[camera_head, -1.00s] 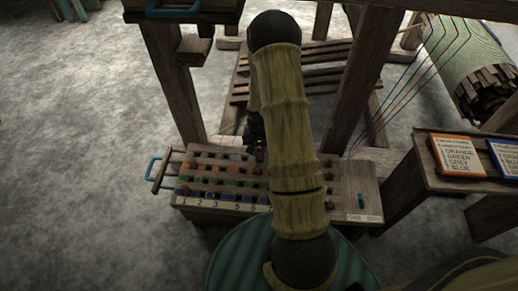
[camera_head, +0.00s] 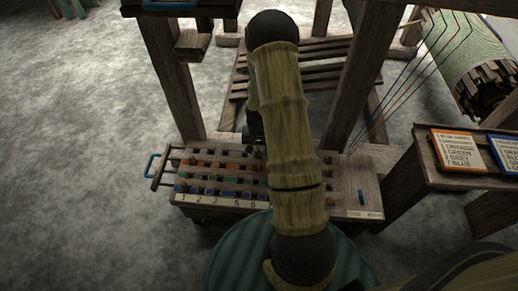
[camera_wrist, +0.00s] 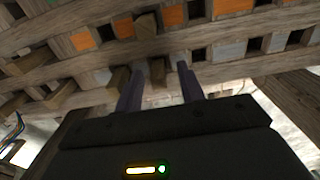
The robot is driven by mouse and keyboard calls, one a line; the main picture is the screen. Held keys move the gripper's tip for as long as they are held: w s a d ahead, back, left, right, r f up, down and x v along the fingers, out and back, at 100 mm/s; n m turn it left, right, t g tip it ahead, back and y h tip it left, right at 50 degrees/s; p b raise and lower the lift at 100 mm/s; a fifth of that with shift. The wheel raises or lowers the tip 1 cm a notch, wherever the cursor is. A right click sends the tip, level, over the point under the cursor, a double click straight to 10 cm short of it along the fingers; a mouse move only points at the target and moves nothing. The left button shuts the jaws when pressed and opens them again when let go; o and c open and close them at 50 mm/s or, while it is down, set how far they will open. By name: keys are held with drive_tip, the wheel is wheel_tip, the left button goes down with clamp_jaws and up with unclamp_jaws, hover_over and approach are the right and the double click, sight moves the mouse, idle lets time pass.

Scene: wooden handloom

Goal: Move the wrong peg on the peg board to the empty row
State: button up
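The peg board (camera_head: 340,205) is a wooden box with rows of coloured squares, holes and brown pegs, and numbers along its near edge. One short peg (camera_wrist: 157,72) shows between the fingers with a gap on both sides; contact is not visible. Another peg (camera_wrist: 146,25) stands just beyond. In the head view my arm hides part of the board and most of the gripper. I cannot tell which peg is wrong.
Loom posts (camera_head: 176,85) rise behind the board at left and right. A side bench (camera_head: 425,178) at right bears an orange-framed card (camera_head: 455,152) with a colour list and a blue-framed card (camera_head: 507,153). A blue handle (camera_head: 152,166) sticks out at the board's left.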

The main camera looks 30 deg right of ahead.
wheel_tip(320, 180, up, 17)
drive_tip(key=p, duration=0.7)
drive_tip(key=shift+r, duration=0.2)
